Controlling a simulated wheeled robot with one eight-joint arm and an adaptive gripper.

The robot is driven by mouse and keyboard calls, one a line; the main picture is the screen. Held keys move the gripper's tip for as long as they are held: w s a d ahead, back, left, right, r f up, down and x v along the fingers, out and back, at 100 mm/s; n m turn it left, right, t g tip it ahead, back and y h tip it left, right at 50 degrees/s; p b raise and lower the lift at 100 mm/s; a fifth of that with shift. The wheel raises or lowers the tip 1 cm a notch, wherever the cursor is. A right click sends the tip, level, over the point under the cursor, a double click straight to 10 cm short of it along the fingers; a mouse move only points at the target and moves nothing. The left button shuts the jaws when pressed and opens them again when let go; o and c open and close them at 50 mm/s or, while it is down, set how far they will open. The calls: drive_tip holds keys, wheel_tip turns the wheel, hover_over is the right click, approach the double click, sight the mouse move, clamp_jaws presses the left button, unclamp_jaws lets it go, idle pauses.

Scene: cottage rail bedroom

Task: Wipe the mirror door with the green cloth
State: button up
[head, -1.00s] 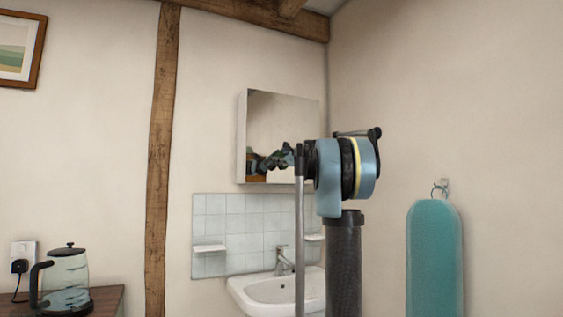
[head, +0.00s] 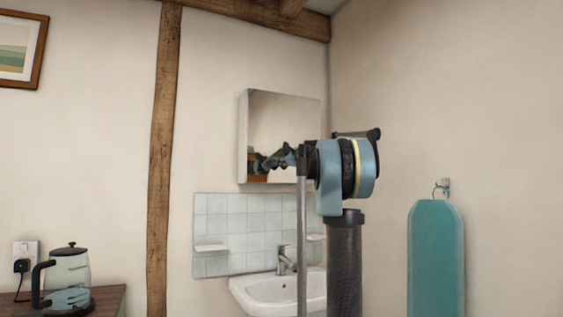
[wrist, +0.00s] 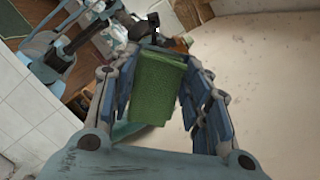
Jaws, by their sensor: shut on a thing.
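The green cloth (wrist: 157,88) is a folded pad between the fingers of my gripper (wrist: 168,62) in the wrist view. The fingers are shut on it. In the head view the mirror door (head: 290,118) is the front of a white wall cabinet above the basin. My gripper (head: 275,160) shows small and dark in front of its lower part, mixed with its reflection. The cloth cannot be made out there. I cannot tell whether it touches the glass. A pale surface with small dark specks (wrist: 265,70) fills the right of the wrist view.
Below the cabinet are white tiles (head: 225,225), a soap ledge (head: 210,248), a tap (head: 284,260) and a basin (head: 270,292). A glass kettle (head: 68,275) stands on a wooden top at left. A teal ironing board (head: 435,260) hangs at right.

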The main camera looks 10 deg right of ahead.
drive_tip(key=w+d, duration=0.3)
drive_tip(key=d, duration=0.7)
drive_tip(key=shift+w+d, duration=0.3)
idle(0.9)
drive_tip(key=shift+a, duration=0.1)
drive_tip(key=s+a, duration=0.1)
drive_tip(key=a, duration=0.2)
drive_tip(key=s+a, duration=0.1)
drive_tip(key=a, duration=0.3)
drive_tip(key=s+a, duration=0.1)
drive_tip(key=a, duration=0.2)
drive_tip(key=shift+s+a+r, duration=0.25)
drive_tip(key=shift+r, duration=0.15)
drive_tip(key=w+d, duration=0.3)
drive_tip(key=d, duration=0.7)
drive_tip(key=shift+w+d, duration=0.25)
drive_tip(key=shift+d, duration=0.15)
idle(1.6)
drive_tip(key=shift+s+a, duration=0.25)
drive_tip(key=shift+a, duration=0.4)
drive_tip(key=shift+s+a, duration=0.2)
drive_tip(key=shift+a, duration=0.5)
drive_tip(key=shift+s+a, duration=0.25)
drive_tip(key=shift+a, duration=0.4)
